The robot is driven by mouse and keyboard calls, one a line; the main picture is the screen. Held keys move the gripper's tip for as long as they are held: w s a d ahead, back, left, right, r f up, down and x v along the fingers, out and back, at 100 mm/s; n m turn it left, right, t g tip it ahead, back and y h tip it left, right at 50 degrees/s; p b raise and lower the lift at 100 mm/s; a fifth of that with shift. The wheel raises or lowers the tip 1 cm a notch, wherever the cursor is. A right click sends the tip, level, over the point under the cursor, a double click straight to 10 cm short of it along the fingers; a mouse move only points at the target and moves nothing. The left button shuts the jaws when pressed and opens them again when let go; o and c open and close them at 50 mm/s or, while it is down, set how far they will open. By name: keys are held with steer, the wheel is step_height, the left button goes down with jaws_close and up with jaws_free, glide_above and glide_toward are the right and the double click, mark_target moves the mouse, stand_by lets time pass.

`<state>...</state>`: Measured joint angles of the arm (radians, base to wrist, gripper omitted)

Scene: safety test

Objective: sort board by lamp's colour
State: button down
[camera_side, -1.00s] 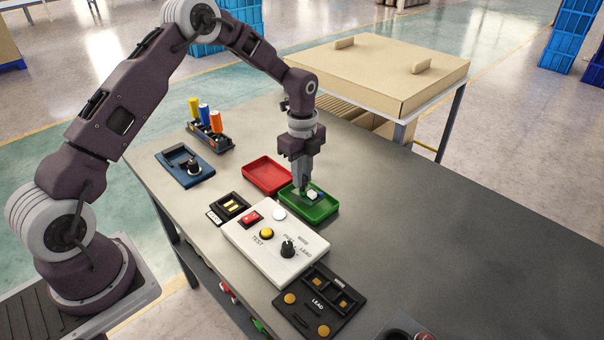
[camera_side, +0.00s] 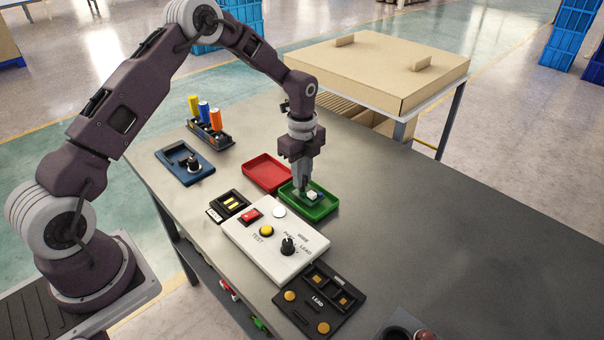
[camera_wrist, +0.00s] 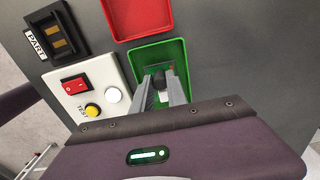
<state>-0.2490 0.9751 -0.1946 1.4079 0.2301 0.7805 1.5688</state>
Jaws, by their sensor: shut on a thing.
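A small green circuit board (camera_wrist: 147,73) with a dark part and light parts on it is in the green tray (camera_side: 326,211). In the side view the board (camera_side: 313,195) is partly hidden by the fingers. My gripper (camera_side: 301,191) points down into this tray and is shut on the board. In the wrist view my gripper's fingers (camera_wrist: 161,88) are on either side of the board's dark part. The round lamp (camera_side: 279,213) on the white test box (camera_side: 262,247) looks white; it also looks white in the wrist view (camera_wrist: 113,95).
An empty red tray (camera_side: 267,173) stands beside the green one. The test box has a red switch, a yellow button and a black knob. A black PART holder (camera_side: 229,206), a LEAD block (camera_side: 318,302), a blue fixture (camera_side: 185,165) and a bottle rack (camera_side: 210,133) stand around.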

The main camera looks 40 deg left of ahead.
steer(key=shift+f, duration=0.1)
steer(key=c, duration=1.2)
jaws_free()
steer(key=shift+c, duration=0.2)
steer(key=shift+r, duration=3.45)
steer(key=shift+r, duration=0.15)
